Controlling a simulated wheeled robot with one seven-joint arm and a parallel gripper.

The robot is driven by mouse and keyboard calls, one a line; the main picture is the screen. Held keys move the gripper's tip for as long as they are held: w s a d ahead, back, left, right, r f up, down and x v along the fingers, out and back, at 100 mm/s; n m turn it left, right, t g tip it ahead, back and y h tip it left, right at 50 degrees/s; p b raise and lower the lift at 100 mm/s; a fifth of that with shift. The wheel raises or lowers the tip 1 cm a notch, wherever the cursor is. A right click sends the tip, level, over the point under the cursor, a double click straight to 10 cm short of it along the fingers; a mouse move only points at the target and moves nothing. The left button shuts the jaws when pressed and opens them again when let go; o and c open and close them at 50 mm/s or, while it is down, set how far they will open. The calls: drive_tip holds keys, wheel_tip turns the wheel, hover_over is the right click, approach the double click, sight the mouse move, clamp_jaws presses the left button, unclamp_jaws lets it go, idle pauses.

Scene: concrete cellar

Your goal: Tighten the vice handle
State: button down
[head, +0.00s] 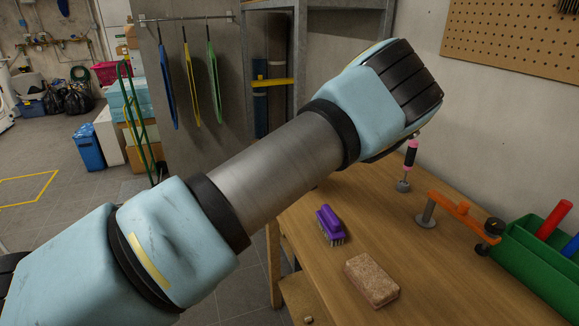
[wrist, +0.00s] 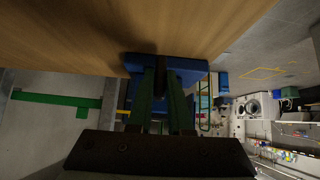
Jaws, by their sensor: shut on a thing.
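The blue vice (wrist: 193,67) sits at the edge of the wooden bench in the wrist view. My gripper (wrist: 162,75) reaches to it with two dark green fingers, close together and in front of the blue body. The fingers are shut on the vice handle, which is mostly hidden between and behind them; its turn angle cannot be told. In the head view my arm crosses the picture, and neither the vice nor my fingertips show.
The bench (head: 330,285) carries a purple brush (head: 328,222), a brown block (head: 371,280), a pink-handled tool (head: 410,155), an orange clamp (head: 455,205) and a green bin (head: 535,265) at the right. Open floor (head: 70,215) lies at the left.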

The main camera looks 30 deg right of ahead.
idle(0.6)
drive_tip(key=c, duration=0.8)
unclamp_jaws()
drive_tip(key=shift+c, duration=0.2)
drive_tip(key=d+b+v, duration=0.1)
drive_tip(key=b+v, duration=0.2)
drive_tip(key=v, duration=0.7)
drive_tip(key=shift+s+a+r+b, duration=0.25)
drive_tip(key=shift+a+r+b, duration=0.05)
drive_tip(key=shift+a, duration=0.1)
drive_tip(key=shift+a, duration=0.1)
